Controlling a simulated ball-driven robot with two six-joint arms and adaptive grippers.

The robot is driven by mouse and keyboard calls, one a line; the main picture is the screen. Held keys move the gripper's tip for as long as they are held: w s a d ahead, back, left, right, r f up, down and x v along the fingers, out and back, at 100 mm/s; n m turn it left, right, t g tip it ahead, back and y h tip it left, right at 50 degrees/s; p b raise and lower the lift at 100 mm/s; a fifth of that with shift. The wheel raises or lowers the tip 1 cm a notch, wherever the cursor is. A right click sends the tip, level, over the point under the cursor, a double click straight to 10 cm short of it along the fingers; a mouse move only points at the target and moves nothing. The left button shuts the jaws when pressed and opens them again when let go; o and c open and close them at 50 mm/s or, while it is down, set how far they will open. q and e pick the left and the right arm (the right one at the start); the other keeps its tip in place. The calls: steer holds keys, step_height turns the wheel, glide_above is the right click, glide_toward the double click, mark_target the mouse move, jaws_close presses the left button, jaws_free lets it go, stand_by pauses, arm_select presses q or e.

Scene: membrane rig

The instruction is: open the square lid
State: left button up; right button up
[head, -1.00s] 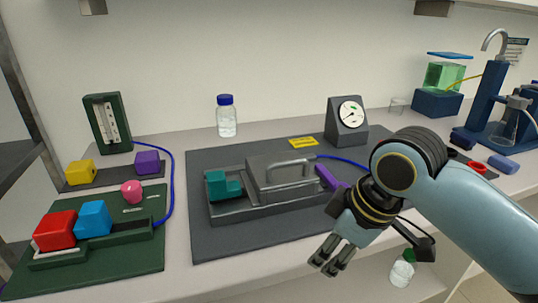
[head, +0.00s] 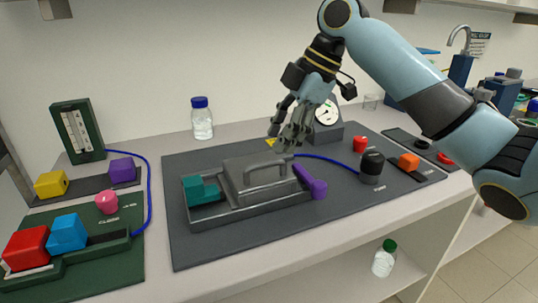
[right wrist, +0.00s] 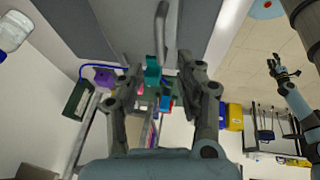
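The grey square lid (head: 262,178) has a raised bar handle (head: 265,172) and sits flat on a grey tray-like rig (head: 245,212). A teal block (head: 201,190) is at its left and a purple lever (head: 311,181) at its right. My right gripper (head: 285,138) is open and empty, above and behind the lid, apart from the handle. In the right wrist view, the handle (right wrist: 161,35) shows beyond the spread fingers. My left gripper is outside the head view; it shows small at the right of the right wrist view (right wrist: 283,70), and its opening is unclear.
A black knob (head: 372,165), an orange block (head: 408,161) and a dial gauge (head: 327,125) stand right of the rig. A bottle (head: 202,120) stands behind. The green board (head: 115,268) at left carries red and blue blocks. The mat's front is clear.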

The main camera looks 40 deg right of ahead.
mark_target(270, 163)
steer(key=x, duration=0.5)
steer(key=shift+a+f, duration=0.15)
steer(key=shift+f, duration=0.2)
jaws_close()
